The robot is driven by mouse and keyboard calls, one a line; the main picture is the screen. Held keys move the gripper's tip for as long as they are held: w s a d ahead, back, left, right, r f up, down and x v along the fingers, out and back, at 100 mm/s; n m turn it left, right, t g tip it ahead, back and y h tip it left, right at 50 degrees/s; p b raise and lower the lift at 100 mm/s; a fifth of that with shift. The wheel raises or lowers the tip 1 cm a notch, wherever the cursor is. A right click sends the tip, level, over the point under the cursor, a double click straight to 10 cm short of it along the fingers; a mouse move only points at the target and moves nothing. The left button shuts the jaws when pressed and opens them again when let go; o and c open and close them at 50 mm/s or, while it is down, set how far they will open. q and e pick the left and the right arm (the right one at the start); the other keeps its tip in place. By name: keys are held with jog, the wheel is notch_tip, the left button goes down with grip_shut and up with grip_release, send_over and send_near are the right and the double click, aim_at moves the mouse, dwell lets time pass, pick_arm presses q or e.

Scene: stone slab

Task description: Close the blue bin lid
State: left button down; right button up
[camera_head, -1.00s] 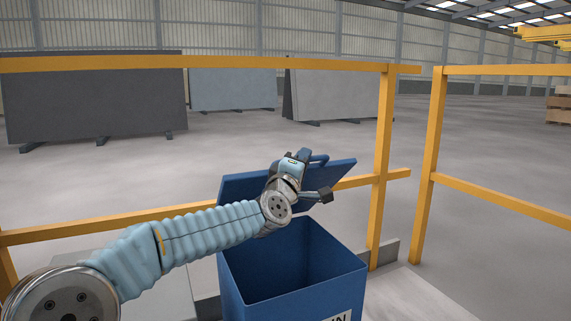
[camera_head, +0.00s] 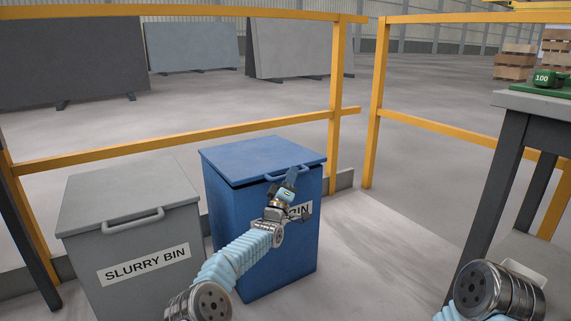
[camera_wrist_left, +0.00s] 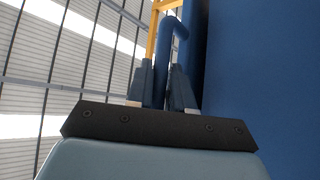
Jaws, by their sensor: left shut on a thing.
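The blue bin (camera_head: 250,230) stands in the middle of the head view. Its blue lid (camera_head: 255,158) is down over the top, lying almost flat. A dark gap shows under its front edge, so I cannot tell if it is fully seated. My left gripper (camera_head: 290,180) is at the front edge of the lid, shut on the lid handle, which it mostly hides. The left wrist view shows the blue handle (camera_wrist_left: 174,45) between the fingers of my left gripper (camera_wrist_left: 164,82). My right gripper is not in view; only part of that arm shows.
A grey slurry bin (camera_head: 120,215) with its lid down stands just left of the blue bin. A yellow railing (camera_head: 180,135) runs behind the bins. A grey table (camera_head: 535,105) with a green weight (camera_head: 547,78) stands at the right. Floor is clear between.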

pick_arm(q)
jog(key=shift+a+f, duration=0.1)
jog(key=shift+f, duration=1.1)
jog(key=shift+w+f, duration=0.1)
jog(key=c, duration=1.1)
grip_release()
jog(key=p+v, duration=0.1)
jog(key=v, duration=1.2)
jog(key=shift+s+p, duration=0.4)
jog(key=shift+a, duration=0.1)
